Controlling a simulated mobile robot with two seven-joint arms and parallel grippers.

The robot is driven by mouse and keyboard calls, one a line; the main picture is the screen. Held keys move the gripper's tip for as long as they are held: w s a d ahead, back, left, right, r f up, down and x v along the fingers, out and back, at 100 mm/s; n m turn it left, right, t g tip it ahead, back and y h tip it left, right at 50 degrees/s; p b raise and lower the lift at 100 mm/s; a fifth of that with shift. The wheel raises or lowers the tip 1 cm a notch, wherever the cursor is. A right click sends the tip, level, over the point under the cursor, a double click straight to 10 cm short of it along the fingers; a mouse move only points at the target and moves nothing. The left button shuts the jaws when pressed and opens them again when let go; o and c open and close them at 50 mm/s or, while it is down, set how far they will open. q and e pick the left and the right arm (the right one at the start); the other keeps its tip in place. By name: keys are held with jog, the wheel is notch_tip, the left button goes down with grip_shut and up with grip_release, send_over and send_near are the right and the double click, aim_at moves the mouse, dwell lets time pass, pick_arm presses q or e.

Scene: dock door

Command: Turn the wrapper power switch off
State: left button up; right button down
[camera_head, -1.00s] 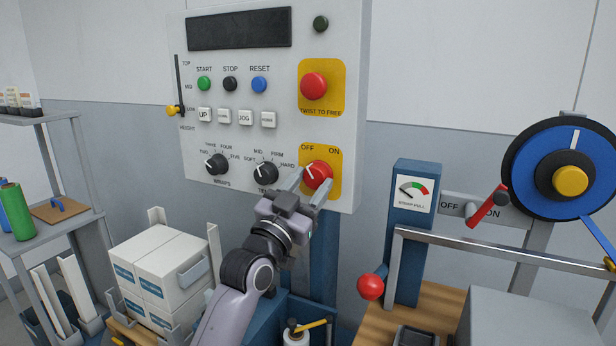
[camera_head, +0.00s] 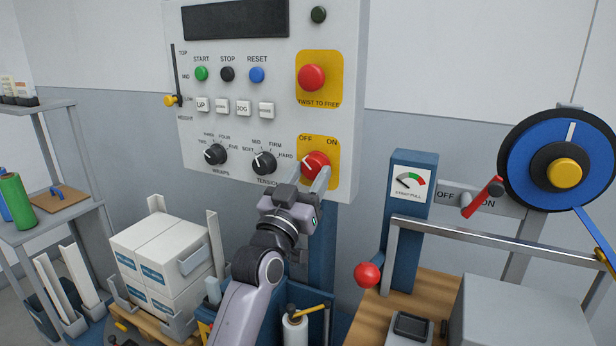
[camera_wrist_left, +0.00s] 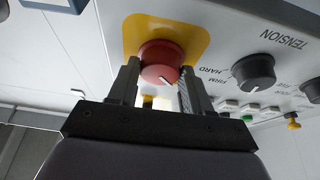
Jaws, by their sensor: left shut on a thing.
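The wrapper power switch is a red round knob (camera_head: 315,164) on a yellow plate (camera_head: 333,180) marked OFF at the left and ON at the right, low on the grey control panel (camera_head: 220,125). Its white pointer line slants up and left, toward OFF. My left gripper (camera_head: 309,178) reaches up from below and is shut on the knob. In the left wrist view the two dark fingers (camera_wrist_left: 153,84) stand on either side of the red knob (camera_wrist_left: 160,62). My right gripper is not in view.
Close to the left is the black TENSION dial (camera_head: 264,163); above is the red TWIST TO FREE button (camera_head: 311,77). A second OFF/ON unit with a red lever (camera_head: 482,198) is at the right. White boxes (camera_head: 160,260) stand lower left.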

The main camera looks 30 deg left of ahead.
pick_arm(q)
jog(key=o, duration=1)
jog(key=shift+o, duration=0.2)
jog(key=b+v, duration=0.1)
jog(key=v, duration=0.6)
jog(key=shift+b, duration=0.3)
